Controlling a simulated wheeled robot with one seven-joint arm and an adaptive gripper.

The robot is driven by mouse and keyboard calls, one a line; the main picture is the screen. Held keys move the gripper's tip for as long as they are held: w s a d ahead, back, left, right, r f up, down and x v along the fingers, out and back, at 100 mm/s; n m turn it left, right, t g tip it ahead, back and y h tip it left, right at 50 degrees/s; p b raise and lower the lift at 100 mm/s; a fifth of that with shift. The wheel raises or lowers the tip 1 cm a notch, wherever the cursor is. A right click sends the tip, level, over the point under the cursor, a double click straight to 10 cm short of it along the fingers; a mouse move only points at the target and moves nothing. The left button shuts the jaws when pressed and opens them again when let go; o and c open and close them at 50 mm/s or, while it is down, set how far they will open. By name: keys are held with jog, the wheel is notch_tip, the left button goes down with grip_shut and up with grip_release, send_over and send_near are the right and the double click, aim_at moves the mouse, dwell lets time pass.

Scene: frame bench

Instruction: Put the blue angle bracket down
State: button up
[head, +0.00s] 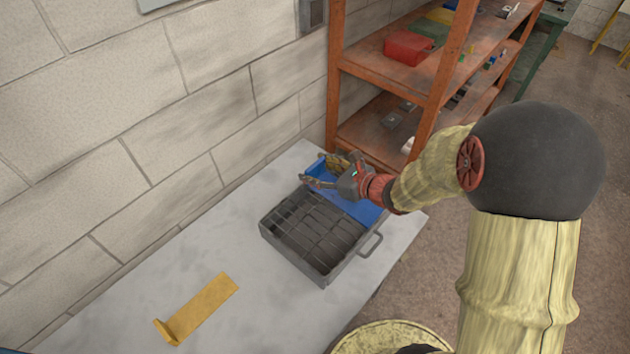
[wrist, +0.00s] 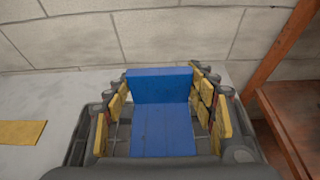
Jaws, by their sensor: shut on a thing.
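The blue angle bracket (wrist: 162,125) is between the yellow-padded fingers of my gripper (wrist: 162,82) in the wrist view. Its long flat plate runs toward the camera and its short plate stands up at the far end. In the head view my gripper (head: 328,172) is shut on the bracket (head: 358,208), at the back right side of the grey wire-topped crate (head: 308,268). The gripper and wrist hide part of the bracket. I cannot tell whether its underside touches the crate or the table.
The pale table (head: 110,315) carries a yellow angle bracket (head: 205,308) at the front left, with clear surface around it. A block wall (head: 150,120) runs behind. An orange shelf unit (head: 385,65) with a red bin (head: 408,47) stands close beyond the table's far end.

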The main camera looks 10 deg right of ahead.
jog(key=w+f, duration=0.2)
jog(key=w+f+b, duration=0.1)
jog(key=w+f, duration=0.1)
jog(key=f, duration=0.1)
jog(key=shift+w+f, duration=0.3)
jog(key=shift+w+f+b, duration=0.15)
jog(key=shift+f+b, duration=0.65)
jog(key=shift+f, duration=0.8)
jog(key=shift+f, duration=0.2)
jog(key=o, duration=1.3)
jog(key=shift+o, duration=0.8)
jog(key=shift+r, duration=0.15)
